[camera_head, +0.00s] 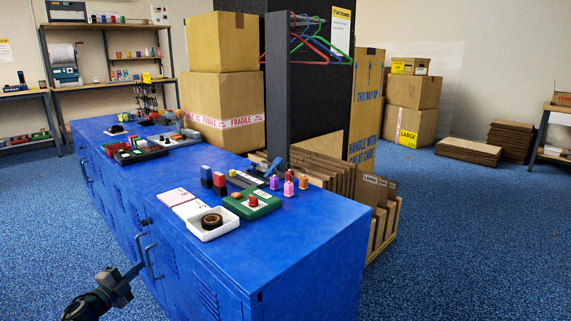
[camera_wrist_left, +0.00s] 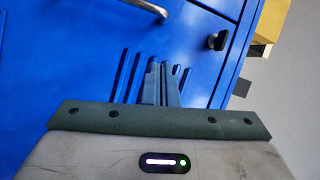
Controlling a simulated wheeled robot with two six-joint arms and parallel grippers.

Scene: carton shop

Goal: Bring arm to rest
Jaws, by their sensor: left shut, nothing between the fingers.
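My left gripper (camera_head: 127,281) is low at the front left in the head view, in front of the blue cabinet (camera_head: 290,250) and below its top. In the left wrist view its two fingers (camera_wrist_left: 162,82) are together, with nothing between them. Behind them is the blue cabinet front (camera_wrist_left: 70,60), with vent slots. I cannot tell the exact gap between the fingers and the cabinet. My right gripper is in neither view.
Cabinet handles (camera_head: 154,262) stick out beside my left gripper. On the top are a white tray (camera_head: 212,230) with a tape roll, a green tray (camera_head: 262,206) and several stamps. Cartons (camera_head: 222,108) stand at the back. Blue floor (camera_head: 475,250) at right is clear.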

